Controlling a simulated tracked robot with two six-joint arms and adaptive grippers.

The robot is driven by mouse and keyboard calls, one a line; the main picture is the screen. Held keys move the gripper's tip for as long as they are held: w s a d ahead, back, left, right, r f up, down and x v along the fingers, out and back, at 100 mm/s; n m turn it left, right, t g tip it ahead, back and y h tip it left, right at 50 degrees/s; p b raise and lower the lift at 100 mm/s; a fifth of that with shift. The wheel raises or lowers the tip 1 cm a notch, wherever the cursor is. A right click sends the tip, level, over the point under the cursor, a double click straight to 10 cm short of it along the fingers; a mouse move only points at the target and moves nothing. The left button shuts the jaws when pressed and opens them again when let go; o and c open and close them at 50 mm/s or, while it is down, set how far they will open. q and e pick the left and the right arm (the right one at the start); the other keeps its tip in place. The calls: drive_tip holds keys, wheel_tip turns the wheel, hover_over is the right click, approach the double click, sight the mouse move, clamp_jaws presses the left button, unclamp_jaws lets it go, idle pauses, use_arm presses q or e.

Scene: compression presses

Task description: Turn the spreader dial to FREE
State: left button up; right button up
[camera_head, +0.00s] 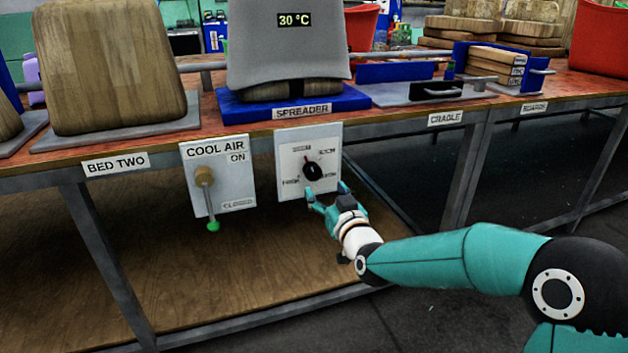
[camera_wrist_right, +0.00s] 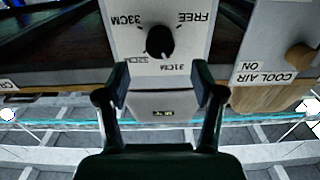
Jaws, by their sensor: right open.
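The spreader dial (camera_head: 312,171) is a round black knob on a white panel under the SPREADER label. It also shows in the right wrist view (camera_wrist_right: 160,42), upside down, with labels FREE, 33CM, 32CM and 31CM around it. Its red pointer mark points towards 31CM, at the upper left of the dial in the head view; FREE is at the lower left. My right gripper (camera_head: 325,191) is open and empty, just in front of and below the dial. In the right wrist view the fingers (camera_wrist_right: 160,82) are spread, with the dial beyond them. My left gripper is not in view.
The COOL AIR panel (camera_head: 239,180), with a green-tipped lever (camera_head: 209,200), hangs left of the dial panel. Above stands the grey spreader (camera_head: 287,55) reading 30 °C on a blue base (camera_head: 245,106). The table edge (camera_head: 390,120) overhangs; the space under it is open.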

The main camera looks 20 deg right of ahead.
sight(314, 176)
drive_tip(key=w+b, duration=0.1)
drive_tip(key=w, duration=0.7)
drive_tip(key=shift+a, duration=0.15)
drive_tip(key=c, duration=1.1)
